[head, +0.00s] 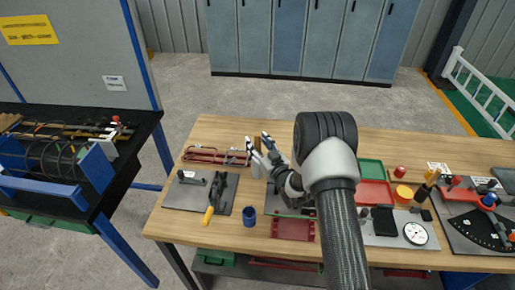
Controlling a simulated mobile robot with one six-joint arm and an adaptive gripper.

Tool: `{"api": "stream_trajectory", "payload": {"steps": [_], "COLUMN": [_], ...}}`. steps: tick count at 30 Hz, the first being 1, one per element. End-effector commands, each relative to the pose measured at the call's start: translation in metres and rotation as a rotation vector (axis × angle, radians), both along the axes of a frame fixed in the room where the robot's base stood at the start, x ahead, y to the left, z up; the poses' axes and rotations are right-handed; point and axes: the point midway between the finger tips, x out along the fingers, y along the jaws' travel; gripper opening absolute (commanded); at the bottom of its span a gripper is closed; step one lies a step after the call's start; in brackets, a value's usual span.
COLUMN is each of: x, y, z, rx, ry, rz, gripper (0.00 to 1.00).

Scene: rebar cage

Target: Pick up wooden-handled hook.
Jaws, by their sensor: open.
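My gripper (257,141) is open above the back middle of the wooden table (222,133), its two fingers pointing away from me. A small upright brown, wood-coloured piece (257,145) shows between or just behind the fingertips. It may be the handle of the wooden-handled hook, but no hook end shows and I cannot tell whether the fingers touch it. My wrist and arm cover much of the table's middle.
A grey plate (187,196) with a dark tool and an orange handle (208,216) lies left. A blue cup (250,216), red tray (293,229) and red rack (215,156) stand nearby. Green and red trays (371,169), a dial gauge (416,233) and other tools crowd the right.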

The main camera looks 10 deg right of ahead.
Motion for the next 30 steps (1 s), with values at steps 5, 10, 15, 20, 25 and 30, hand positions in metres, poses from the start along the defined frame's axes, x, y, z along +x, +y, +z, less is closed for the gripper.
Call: {"api": "stream_trajectory", "payload": {"steps": [5, 10, 15, 20, 25, 30], "x": [0.0032, 0.003, 0.0029, 0.0028, 0.0028, 0.0029], "y": [0.0011, 0.0009, 0.0008, 0.0008, 0.0008, 0.0008], "z": [0.0001, 0.0002, 0.0001, 0.0001, 0.0001, 0.0005], "rx": [0.001, 0.001, 0.001, 0.001, 0.0, 0.0], "ry": [0.0, 0.0, 0.0, 0.0, 0.0, -0.001], "rz": [0.0, 0.0, 0.0, 0.0, 0.0, 0.0], "gripper": [0.46, 0.41, 0.29, 0.19, 0.07, 0.0]}}
